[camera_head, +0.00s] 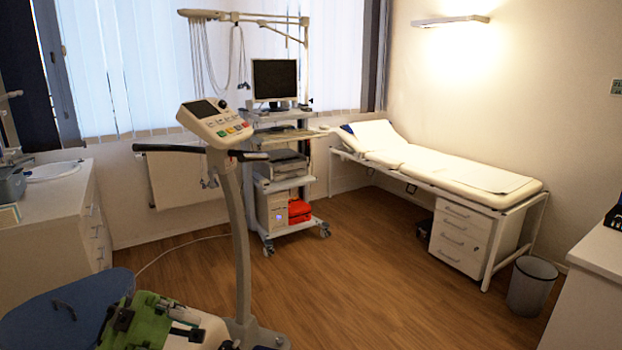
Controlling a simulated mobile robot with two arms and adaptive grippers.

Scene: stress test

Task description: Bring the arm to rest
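Neither of my arms shows in the head view, and neither gripper is in view. I cannot tell how either arm is posed or whether either gripper is open or shut.
An exercise machine with a console (215,122) stands close in front; a blue seat-like surface (60,312) and a green item (145,322) are at lower left. Beyond are a monitor cart (284,185), an examination bed (440,165) and a bin (531,288). Counters flank both sides. The middle floor (390,270) is clear.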

